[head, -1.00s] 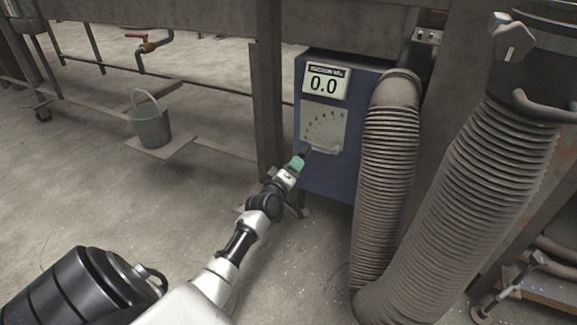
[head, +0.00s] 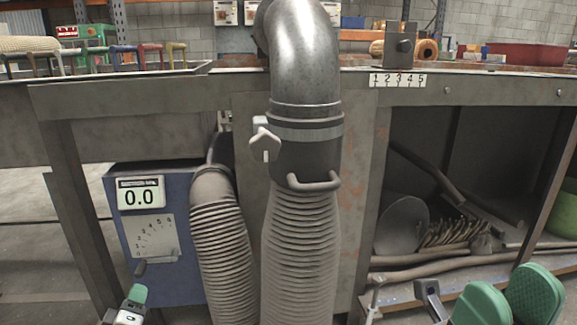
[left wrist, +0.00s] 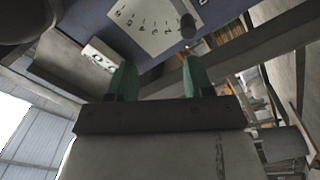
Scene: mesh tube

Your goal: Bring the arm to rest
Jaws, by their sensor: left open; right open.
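The box has a display (head: 140,196) reading 0.0 and a pale dial plate (head: 155,238). A dark lever knob (head: 140,268) is at the plate's lower left, just above the left gripper; the wrist view shows it (left wrist: 188,25) beyond the fingertips. My right gripper (head: 508,302) is at the lower right with its large green pads apart and empty.
A ribbed hose (head: 222,240) rises beside the box. A thicker hose (head: 300,240) joins a metal elbow pipe (head: 305,55) in the middle. A bench edge (head: 480,95) spans the view, with a cluttered shelf (head: 440,250) below at right.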

